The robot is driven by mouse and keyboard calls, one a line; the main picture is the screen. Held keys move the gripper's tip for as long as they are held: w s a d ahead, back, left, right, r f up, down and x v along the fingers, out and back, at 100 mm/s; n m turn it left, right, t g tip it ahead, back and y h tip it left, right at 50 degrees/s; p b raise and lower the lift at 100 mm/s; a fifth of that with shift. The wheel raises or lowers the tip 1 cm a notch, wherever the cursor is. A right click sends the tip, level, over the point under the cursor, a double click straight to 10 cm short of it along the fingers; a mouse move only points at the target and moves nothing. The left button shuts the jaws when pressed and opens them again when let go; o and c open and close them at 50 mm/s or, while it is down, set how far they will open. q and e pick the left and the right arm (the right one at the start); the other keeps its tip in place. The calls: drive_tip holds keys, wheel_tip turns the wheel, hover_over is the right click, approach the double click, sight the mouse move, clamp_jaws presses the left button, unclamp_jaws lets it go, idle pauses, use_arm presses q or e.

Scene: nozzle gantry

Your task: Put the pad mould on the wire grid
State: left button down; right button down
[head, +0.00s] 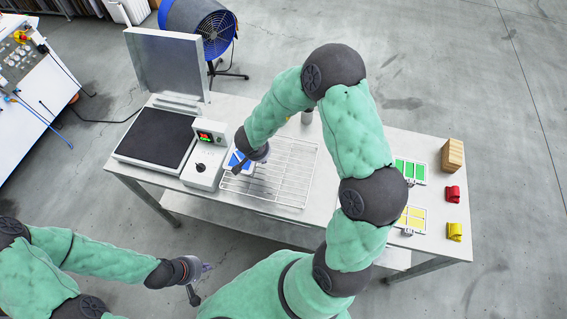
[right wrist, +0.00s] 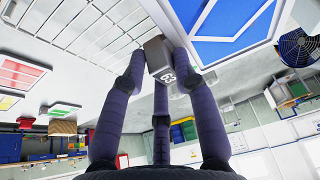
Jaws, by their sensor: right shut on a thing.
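The blue pad mould (head: 238,161) has a white frame and shows at the left end of the wire grid (head: 290,178). In the right wrist view the mould (right wrist: 225,20) fills the top, tilted, with a grey numbered block (right wrist: 158,58) at its edge. My right gripper (head: 243,164) is shut on this block; its purple fingers (right wrist: 160,75) close around it. The gripper and arm hide part of the mould. I cannot tell whether the mould touches the grid. My left gripper (head: 203,282) is open and empty, in front of the table.
A heat press (head: 156,136) with a raised lid and a control box (head: 204,155) stand left of the grid. Green (head: 410,171) and yellow (head: 411,219) framed panels, a wooden block (head: 452,155), and red (head: 453,194) and yellow (head: 455,232) items lie on the right. The grid's right part is clear.

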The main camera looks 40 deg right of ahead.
drive_tip(key=d+f+b, duration=0.1)
drive_tip(key=d+f, duration=0.1)
drive_tip(key=s+d+f+b, duration=0.1)
drive_tip(key=d+f, duration=0.1)
drive_tip(key=d, duration=0.1)
drive_tip(key=s+d+f+b, duration=0.1)
drive_tip(key=d+f, duration=0.2)
drive_tip(key=shift+s+f, duration=0.1)
drive_tip(key=shift+s, duration=0.05)
drive_tip(key=f, duration=0.1)
drive_tip(key=f+b, duration=0.1)
drive_tip(key=f, duration=0.1)
drive_tip(key=shift+s+d+f, duration=0.1)
drive_tip(key=shift+s+d, duration=0.05)
drive_tip(key=shift+d, duration=0.1)
drive_tip(key=shift+f, duration=0.25)
drive_tip(key=shift+r, duration=0.1)
drive_tip(key=c, duration=1)
unclamp_jaws()
drive_tip(key=shift+f, duration=0.2)
drive_tip(key=shift+o, duration=0.2)
